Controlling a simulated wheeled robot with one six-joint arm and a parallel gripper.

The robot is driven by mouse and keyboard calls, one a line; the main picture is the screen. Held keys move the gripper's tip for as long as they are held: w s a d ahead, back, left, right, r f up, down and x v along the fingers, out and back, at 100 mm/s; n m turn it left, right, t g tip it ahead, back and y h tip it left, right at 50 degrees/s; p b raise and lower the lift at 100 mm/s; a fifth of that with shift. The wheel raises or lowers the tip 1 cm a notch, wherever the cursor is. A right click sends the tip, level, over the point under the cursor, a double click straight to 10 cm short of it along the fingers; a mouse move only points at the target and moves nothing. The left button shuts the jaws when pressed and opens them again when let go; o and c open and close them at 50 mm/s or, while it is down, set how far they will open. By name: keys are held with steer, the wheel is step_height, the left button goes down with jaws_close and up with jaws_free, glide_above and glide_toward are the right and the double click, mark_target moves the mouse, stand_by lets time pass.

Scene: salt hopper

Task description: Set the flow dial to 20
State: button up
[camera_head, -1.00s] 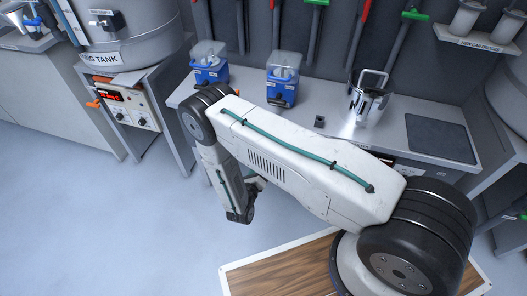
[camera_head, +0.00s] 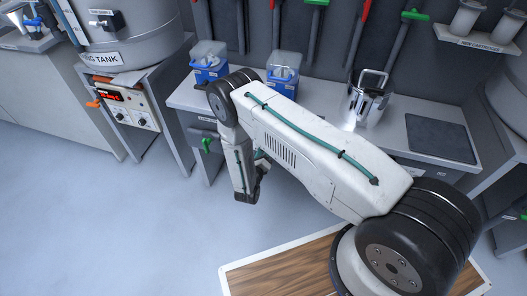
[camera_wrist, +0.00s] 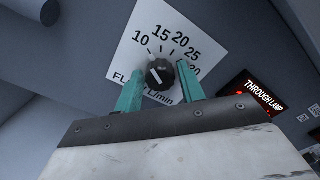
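The flow dial is a black round knob (camera_wrist: 160,74) on a white square scale plate (camera_wrist: 178,42) in the wrist view. The scale reads 10, 15, 20, 25 and a partly covered number at the right, with "l/min" below. The white mark on the knob points up and left, nearest the 10 side. My gripper (camera_wrist: 159,70) has its two teal fingers apart, one on each side of the knob, with narrow gaps showing. Whether the tips reach past the knob's face is unclear.
A red-lit "THROUGH LAMP" sign (camera_wrist: 264,96) is right of the dial. In the head view, blue-based containers (camera_head: 209,66) and a metal jug (camera_head: 369,99) stand on the grey bench (camera_head: 405,151). A green handle (camera_head: 206,145) juts from its front. Floor at left is clear.

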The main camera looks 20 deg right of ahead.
steer(key=c, duration=0.5)
steer(key=shift+c, duration=0.2)
steer(key=shift+m, duration=0.3)
steer(key=m, duration=1.1)
stand_by(0.3)
steer(key=o, duration=1)
